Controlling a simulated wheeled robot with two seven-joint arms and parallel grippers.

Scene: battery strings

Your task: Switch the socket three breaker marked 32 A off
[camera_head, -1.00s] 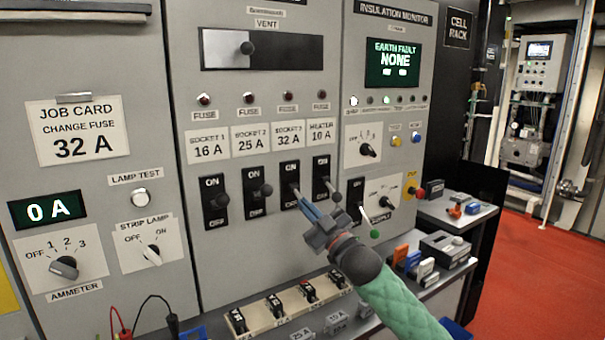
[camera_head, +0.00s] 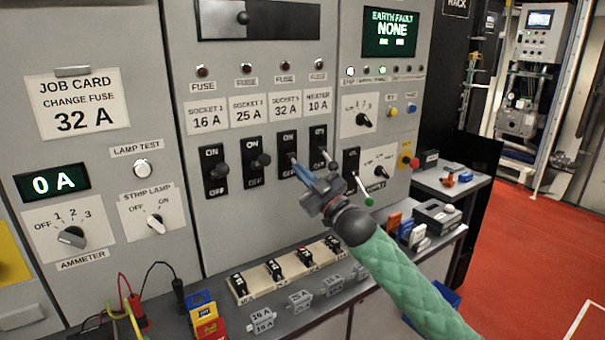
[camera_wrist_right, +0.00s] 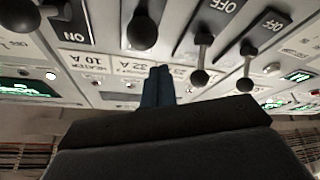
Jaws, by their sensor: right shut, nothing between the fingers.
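The socket three breaker (camera_head: 284,143) is a black plate marked ON above and OFF below. It sits under the white 32 A label (camera_head: 286,104), third in a row of several breakers. My right gripper (camera_head: 297,168) is shut and empty, its blue fingertips in front of this breaker's middle and lower part. The fingers hide part of its lever, so I cannot tell its position or whether they touch it. In the right wrist view the fingers (camera_wrist_right: 158,88) point at the panel near the upside-down 32 A label, with a black lever knob (camera_wrist_right: 142,32) just beyond. My left gripper is out of view.
The socket two breaker (camera_head: 254,143) is close on the left, and the heater breaker (camera_head: 318,137) with its protruding lever close on the right. Below, a shelf carries a fuse strip (camera_head: 240,293), loose fuses and coloured parts. Red floor is open at right.

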